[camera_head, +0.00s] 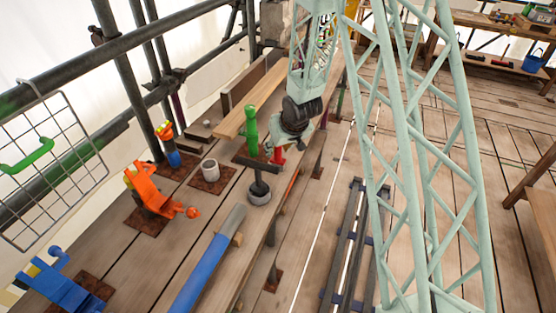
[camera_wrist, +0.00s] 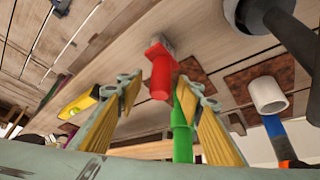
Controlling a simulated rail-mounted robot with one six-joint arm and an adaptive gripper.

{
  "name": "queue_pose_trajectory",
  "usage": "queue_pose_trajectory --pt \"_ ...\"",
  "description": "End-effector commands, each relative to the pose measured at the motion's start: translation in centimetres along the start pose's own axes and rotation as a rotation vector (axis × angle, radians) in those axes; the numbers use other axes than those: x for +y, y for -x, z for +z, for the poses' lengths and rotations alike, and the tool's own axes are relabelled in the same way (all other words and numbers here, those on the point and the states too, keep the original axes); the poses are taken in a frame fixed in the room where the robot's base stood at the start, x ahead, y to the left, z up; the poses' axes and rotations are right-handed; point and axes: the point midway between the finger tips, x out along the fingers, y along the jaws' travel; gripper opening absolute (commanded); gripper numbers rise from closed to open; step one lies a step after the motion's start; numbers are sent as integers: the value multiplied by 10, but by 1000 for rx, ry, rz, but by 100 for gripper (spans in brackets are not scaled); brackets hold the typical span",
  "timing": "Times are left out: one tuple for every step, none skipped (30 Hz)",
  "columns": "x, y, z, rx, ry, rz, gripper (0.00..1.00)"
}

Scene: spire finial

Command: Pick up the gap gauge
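A red-handled tool with a small grey end (camera_wrist: 161,78) lies on the planks; it may be the gap gauge, but I cannot be sure. In the head view its red part (camera_head: 278,156) shows just below my gripper (camera_head: 292,128), partly covered. In the wrist view my gripper (camera_wrist: 160,88) is open, its two yellow-padded fingers apart on either side of the red tool in the picture. No contact with it shows. A green handle (camera_wrist: 181,132) appears between the fingers too, and stands upright in the head view (camera_head: 250,130).
A dark mallet-like tool (camera_head: 259,186) and a pale cup (camera_head: 209,170) stand close by. An orange clamp (camera_head: 150,192), a blue tube (camera_head: 208,262) and a blue clamp (camera_head: 58,286) are nearer. A yellow level (camera_wrist: 80,106) shows left of the fingers. Scaffold poles (camera_head: 125,70) line the left.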

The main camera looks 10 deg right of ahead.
Motion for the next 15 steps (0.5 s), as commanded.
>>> queue_pose_trajectory --pt "0 0 0 0 0 0 34" --pt "0 0 0 0 0 0 34" --pt "0 0 0 0 0 0 30" --pt "0 0 0 0 0 0 28" --pt "0 0 0 0 0 0 25" --pt "0 0 0 0 0 0 21" --pt "0 0 0 0 0 0 18" --pt "0 0 0 0 0 0 16" --pt "0 0 0 0 0 0 12" --pt "0 0 0 0 0 0 9" --pt "0 0 0 0 0 0 7" --pt "0 0 0 0 0 0 3" --pt "0 0 0 0 0 0 0" --pt "0 0 0 0 0 0 0" --pt "0 0 0 0 0 0 0"
